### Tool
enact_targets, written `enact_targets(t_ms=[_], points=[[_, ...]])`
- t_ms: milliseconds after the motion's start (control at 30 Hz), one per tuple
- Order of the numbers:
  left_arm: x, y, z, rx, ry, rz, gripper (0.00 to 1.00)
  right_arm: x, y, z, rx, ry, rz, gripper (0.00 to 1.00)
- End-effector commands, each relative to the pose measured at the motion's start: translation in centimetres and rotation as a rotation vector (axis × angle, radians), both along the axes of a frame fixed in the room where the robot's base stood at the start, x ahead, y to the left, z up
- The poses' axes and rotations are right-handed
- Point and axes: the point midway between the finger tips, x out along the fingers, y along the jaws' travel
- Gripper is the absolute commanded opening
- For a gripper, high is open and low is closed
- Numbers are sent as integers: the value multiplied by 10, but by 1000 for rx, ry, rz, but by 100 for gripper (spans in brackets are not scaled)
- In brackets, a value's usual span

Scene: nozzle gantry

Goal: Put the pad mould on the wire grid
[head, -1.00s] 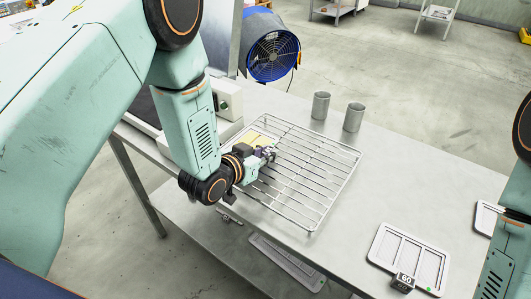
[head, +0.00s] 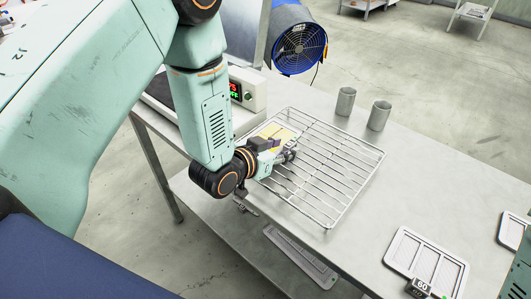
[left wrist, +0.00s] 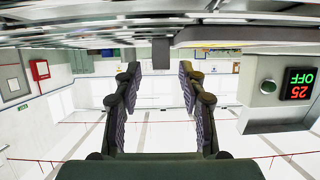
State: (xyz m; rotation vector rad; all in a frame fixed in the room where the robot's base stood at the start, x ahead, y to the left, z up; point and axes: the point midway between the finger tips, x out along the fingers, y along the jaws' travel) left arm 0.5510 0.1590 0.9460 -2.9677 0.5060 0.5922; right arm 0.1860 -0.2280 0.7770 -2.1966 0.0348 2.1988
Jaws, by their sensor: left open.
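The pad mould (head: 272,132), a flat pale tray with yellow filling, lies on the near-left part of the wire grid (head: 338,190). My left gripper (head: 290,155) is beside the mould's near side, low over the grid, and hides part of it. In the left wrist view the jaws (left wrist: 160,72) are apart with nothing between them. A strip of yellow shows above them there. I cannot tell whether a finger touches the mould or the grid. My right gripper is out of view; only a bit of my right arm shows at the right edge.
A control box (head: 247,90) with a red and green display stands left of the grid. Two metal cups (head: 345,101) stand behind it. A grey framed tray (head: 426,263) with a "60" tag lies at the right. The table between is clear.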

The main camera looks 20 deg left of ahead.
Motion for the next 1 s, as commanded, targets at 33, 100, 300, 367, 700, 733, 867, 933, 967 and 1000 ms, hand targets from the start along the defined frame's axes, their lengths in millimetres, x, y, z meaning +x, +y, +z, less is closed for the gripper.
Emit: enact_targets(t_ms=[33, 100, 300, 367, 700, 733, 867, 933, 967, 1000], points=[[-10, 4, 5, -1, 3, 3, 41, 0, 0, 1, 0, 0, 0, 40], [-22, 9, 10, -2, 3, 4, 41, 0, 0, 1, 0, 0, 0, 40], [-57, 20, 26, -5, 2, 4, 41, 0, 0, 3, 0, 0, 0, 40], [-63, 23, 28, -4, 2, 5, 41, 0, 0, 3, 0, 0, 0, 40], [-81, 28, 36, 0, -1, 0, 41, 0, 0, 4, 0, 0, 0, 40], [-82, 28, 37, 0, -1, 0, 41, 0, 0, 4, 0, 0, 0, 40], [-83, 28, 34, 1, 9, 1, 41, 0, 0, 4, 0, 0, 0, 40], [-92, 29, 18, 7, 65, 7, 41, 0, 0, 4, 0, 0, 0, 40], [-98, 29, 8, 12, 106, 14, 41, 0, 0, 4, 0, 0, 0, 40], [-111, 31, -12, 20, 181, 26, 41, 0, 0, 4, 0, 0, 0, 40]])
